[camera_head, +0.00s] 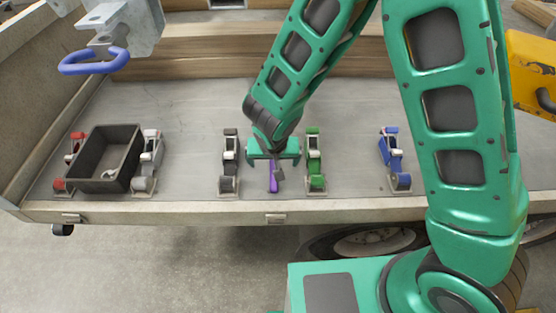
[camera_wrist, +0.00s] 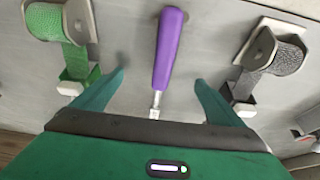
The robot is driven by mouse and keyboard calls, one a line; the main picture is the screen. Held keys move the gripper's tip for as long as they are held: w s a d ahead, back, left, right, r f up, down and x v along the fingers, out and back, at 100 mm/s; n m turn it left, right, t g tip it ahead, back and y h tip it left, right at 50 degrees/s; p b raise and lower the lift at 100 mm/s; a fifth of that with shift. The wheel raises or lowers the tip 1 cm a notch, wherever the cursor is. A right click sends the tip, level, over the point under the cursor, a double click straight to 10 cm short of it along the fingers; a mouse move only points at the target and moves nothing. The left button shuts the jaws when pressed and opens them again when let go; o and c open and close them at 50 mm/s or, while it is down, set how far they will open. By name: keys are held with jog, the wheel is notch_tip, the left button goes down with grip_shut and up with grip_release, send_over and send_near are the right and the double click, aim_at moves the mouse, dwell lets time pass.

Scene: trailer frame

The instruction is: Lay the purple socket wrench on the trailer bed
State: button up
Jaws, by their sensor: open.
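The purple socket wrench (camera_head: 273,178) lies on the grey trailer bed (camera_head: 200,110), near its front edge, between a black and a green ratchet strap. In the wrist view the purple handle (camera_wrist: 169,50) and short metal shaft show, with the shaft pointing toward my gripper's palm. My gripper (camera_head: 273,158) is at the wrench, pointing down, with its fingers apart. In the wrist view my gripper (camera_wrist: 160,78) has one finger on each side of the wrench, with clear gaps and no contact visible.
The black strap (camera_head: 229,170) stands left of my gripper, the green strap (camera_head: 315,165) close on its right. A blue strap (camera_head: 394,160) is farther right. A dark open box (camera_head: 95,185) sits at left between red and grey straps. Planks (camera_head: 180,50) lie behind; bare bed lies between.

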jog(key=v, duration=1)
jog(key=shift+r, duration=0.35)
jog(key=shift+s, duration=0.2)
